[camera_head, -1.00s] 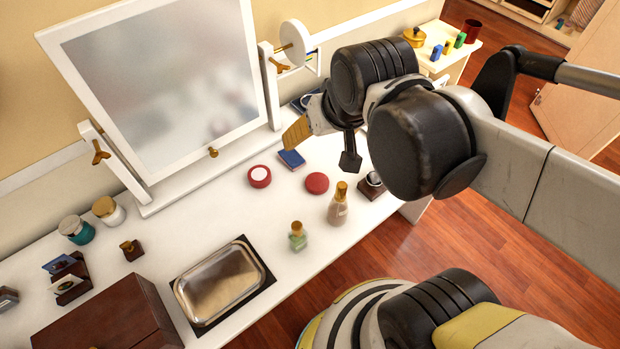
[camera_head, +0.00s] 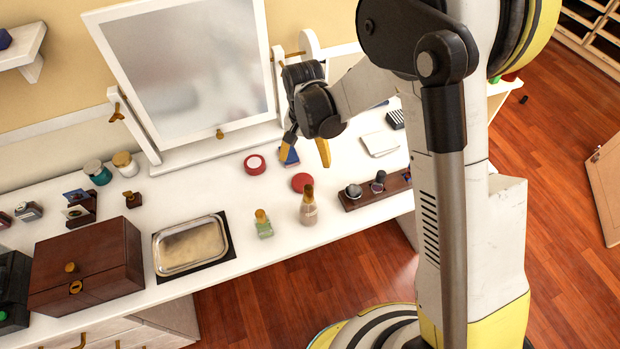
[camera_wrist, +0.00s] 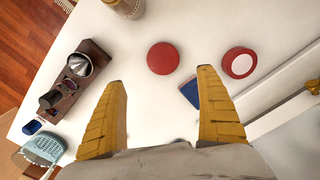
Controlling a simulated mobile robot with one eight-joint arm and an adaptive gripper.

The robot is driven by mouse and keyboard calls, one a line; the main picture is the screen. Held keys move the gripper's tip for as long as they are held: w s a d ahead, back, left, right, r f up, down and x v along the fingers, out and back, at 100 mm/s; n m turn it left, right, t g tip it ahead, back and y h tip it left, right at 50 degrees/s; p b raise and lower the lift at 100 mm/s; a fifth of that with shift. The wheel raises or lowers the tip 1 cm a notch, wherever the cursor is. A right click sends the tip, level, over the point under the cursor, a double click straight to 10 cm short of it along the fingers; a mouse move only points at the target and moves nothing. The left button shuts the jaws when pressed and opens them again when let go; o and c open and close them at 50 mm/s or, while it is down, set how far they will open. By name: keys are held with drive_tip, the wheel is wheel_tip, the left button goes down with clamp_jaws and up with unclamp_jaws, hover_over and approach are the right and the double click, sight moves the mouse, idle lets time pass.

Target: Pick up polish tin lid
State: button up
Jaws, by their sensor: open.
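The polish tin lid looks to be the plain red disc (camera_head: 302,182) lying flat on the white table. In the wrist view this red disc (camera_wrist: 163,58) lies just beyond the gap between my fingertips. A red tin with a pale centre (camera_head: 254,164) sits apart from it, also seen at the right in the wrist view (camera_wrist: 239,63). My gripper (camera_head: 307,150) is open and empty, pointing down over the table behind the lid, near a blue box (camera_head: 290,156). In the wrist view my gripper (camera_wrist: 162,78) partly hides the blue box (camera_wrist: 190,92).
A tan bottle (camera_head: 308,208) stands close in front of the lid, with a green bottle (camera_head: 263,224) to its left. A dark wooden stand (camera_head: 372,191) is at the right. A metal tray (camera_head: 190,246) and mirror (camera_head: 190,75) are further left.

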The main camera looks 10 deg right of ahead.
sight(303, 180)
drive_tip(key=f+b, duration=0.1)
drive_tip(key=f, duration=0.2)
drive_tip(key=f+b, duration=0.2)
drive_tip(key=f, duration=0.2)
drive_tip(key=f+b, duration=0.1)
drive_tip(key=f, duration=0.2)
drive_tip(key=shift+w+a+f, duration=0.1)
drive_tip(key=shift+a+f, duration=0.15)
drive_tip(key=shift+a, duration=0.1)
drive_tip(key=shift+r, duration=0.1)
drive_tip(key=c, duration=0.9)
